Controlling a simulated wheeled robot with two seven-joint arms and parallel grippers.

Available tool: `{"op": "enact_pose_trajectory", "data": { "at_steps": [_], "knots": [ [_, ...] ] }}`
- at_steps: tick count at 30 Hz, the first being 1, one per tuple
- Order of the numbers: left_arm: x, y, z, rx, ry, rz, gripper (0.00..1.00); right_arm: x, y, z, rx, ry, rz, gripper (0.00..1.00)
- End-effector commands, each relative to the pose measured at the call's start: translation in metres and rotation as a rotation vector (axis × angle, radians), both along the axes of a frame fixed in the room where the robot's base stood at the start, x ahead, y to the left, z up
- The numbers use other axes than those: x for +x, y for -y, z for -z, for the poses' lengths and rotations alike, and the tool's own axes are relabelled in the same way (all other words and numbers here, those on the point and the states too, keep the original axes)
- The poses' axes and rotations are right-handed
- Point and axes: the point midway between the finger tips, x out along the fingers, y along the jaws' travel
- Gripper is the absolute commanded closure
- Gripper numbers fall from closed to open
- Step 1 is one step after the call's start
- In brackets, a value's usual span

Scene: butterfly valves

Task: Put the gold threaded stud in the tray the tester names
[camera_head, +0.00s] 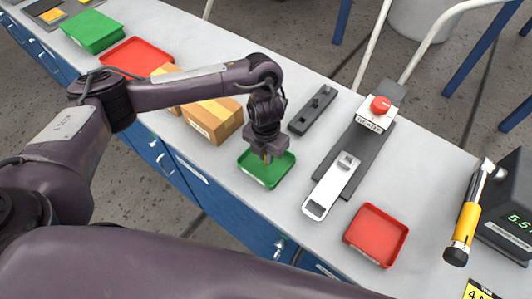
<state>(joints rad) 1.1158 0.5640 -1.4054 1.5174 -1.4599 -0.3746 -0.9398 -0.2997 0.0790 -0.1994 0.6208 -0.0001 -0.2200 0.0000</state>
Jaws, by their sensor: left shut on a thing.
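My left gripper (266,152) points down over the near green tray (284,173) in the middle of the bench. It is shut on the gold threaded stud (266,160), of which only a small golden bit shows between the fingertips. I cannot tell whether the stud touches the tray floor. A red tray (376,235) sits empty to the right, nearer the front edge. A dark tester (508,215) with a lit green readout, partly cut off, stands at the far right. My right gripper is not in view.
A torque wrench (468,215) with a yellow handle lies by the tester. A grey fixture with a red button (380,104), a dark slotted block (313,110) and a cardboard box (213,120) stand around the green tray. More red (136,57) and green (93,32) trays lie at far left.

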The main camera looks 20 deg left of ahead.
Motion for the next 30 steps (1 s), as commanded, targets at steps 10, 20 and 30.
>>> {"op": "enact_pose_trajectory", "data": {
  "at_steps": [10, 20, 30],
  "knots": [
    [0.000, 0.000, 0.001, 0.000, 0.000, 0.000, 0.65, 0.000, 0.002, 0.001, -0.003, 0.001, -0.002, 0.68],
    [0.001, 0.000, -0.014, -0.001, 0.004, 0.002, 0.65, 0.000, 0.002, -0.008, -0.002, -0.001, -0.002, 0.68],
    [0.002, 0.000, -0.078, 0.001, 0.007, 0.002, 0.65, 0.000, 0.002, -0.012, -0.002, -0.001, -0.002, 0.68]
  ]
}}
